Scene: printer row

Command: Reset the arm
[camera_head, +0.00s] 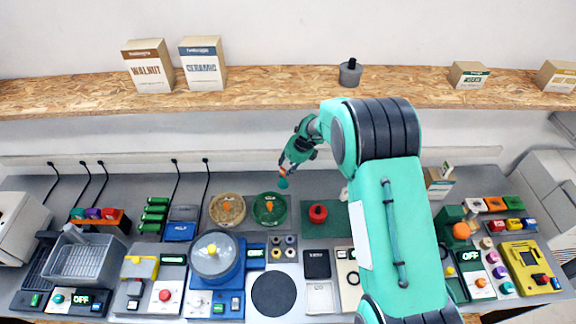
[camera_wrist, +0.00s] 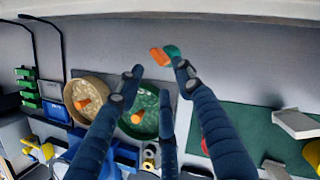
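My gripper (camera_head: 295,160) is raised at the back of the bench, behind the round dishes and pointing down. In the wrist view my gripper (camera_wrist: 157,70) has its dark blue fingers spread apart. A small orange and green piece (camera_wrist: 160,57) shows by the fingertips, closest to the right finger. It also shows in the head view (camera_head: 283,182). I cannot tell whether it touches a finger or lies on the bench beyond. My teal arm covers the right middle of the bench in the head view.
A tan dish (camera_head: 227,209) and a green dish (camera_head: 270,197), each with an orange piece, lie below my gripper. A red ring (camera_head: 318,213) sits on a green mat. A wooden shelf (camera_head: 260,90) with boxes runs above. Switches and trays crowd the bench front.

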